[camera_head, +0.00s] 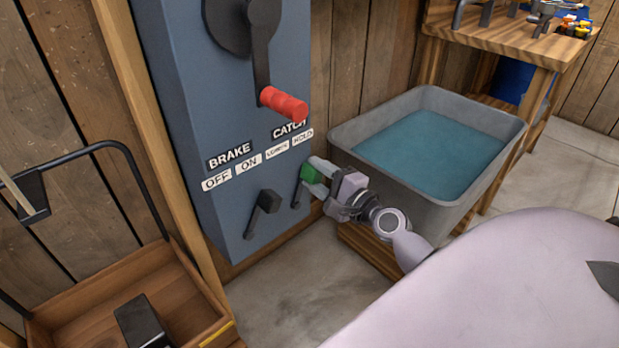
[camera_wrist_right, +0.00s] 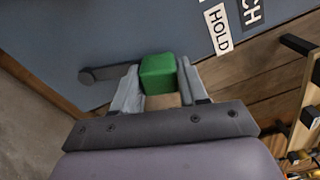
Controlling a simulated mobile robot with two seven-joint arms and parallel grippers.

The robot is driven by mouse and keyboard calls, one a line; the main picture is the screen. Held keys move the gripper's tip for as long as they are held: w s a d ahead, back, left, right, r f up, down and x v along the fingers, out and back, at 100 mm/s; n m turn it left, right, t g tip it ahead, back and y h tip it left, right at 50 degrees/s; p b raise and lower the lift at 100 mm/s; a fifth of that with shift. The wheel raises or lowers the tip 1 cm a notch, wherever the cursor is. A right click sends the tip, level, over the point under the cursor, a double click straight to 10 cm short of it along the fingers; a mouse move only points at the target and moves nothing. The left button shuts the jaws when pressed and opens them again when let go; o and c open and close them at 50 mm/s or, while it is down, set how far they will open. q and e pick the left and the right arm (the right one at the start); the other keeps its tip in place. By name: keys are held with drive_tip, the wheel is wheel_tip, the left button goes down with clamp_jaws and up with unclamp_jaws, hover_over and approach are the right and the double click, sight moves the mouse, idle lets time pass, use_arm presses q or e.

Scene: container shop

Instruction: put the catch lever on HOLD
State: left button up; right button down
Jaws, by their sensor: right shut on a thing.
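The catch lever is a dark arm with a green knob (camera_head: 311,174), low on the right of the blue-grey panel (camera_head: 190,110). The knob also shows in the wrist view (camera_wrist_right: 158,74). The lever tilts up and right from its pivot, toward the HOLD label (camera_head: 302,140); LOWER (camera_head: 277,152) is left of HOLD. HOLD also shows in the wrist view (camera_wrist_right: 218,29). My right gripper (camera_head: 322,180) is shut on the green knob, with one finger on either side of it. I cannot tell whether the lever is at its end stop. My left gripper is out of view.
A black brake lever (camera_head: 266,203) stands left of the catch lever. A crank with a red handle (camera_head: 284,104) hangs above the labels. A grey tub of water (camera_head: 345,130) is close right of my gripper. A wooden cart (camera_head: 190,285) is at lower left.

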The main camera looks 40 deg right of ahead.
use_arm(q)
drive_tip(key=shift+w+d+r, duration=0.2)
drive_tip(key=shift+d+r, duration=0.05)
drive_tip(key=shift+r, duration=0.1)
use_arm(e)
drive_tip(key=shift+d+f+m, duration=0.25)
drive_tip(key=shift+d+m, duration=0.2)
drive_tip(key=shift+m, duration=0.15)
drive_tip(key=shift+d+f+m, duration=0.2)
drive_tip(key=shift+d+m, duration=0.2)
drive_tip(key=shift+m, duration=0.2)
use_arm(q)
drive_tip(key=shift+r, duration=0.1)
use_arm(e)
drive_tip(key=c, duration=0.7)
unclamp_jaws()
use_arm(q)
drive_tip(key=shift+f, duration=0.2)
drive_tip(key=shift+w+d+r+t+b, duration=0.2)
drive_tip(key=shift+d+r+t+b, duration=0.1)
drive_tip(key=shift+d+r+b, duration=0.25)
use_arm(e)
drive_tip(key=s, duration=0.7)
drive_tip(key=shift+d, duration=0.35)
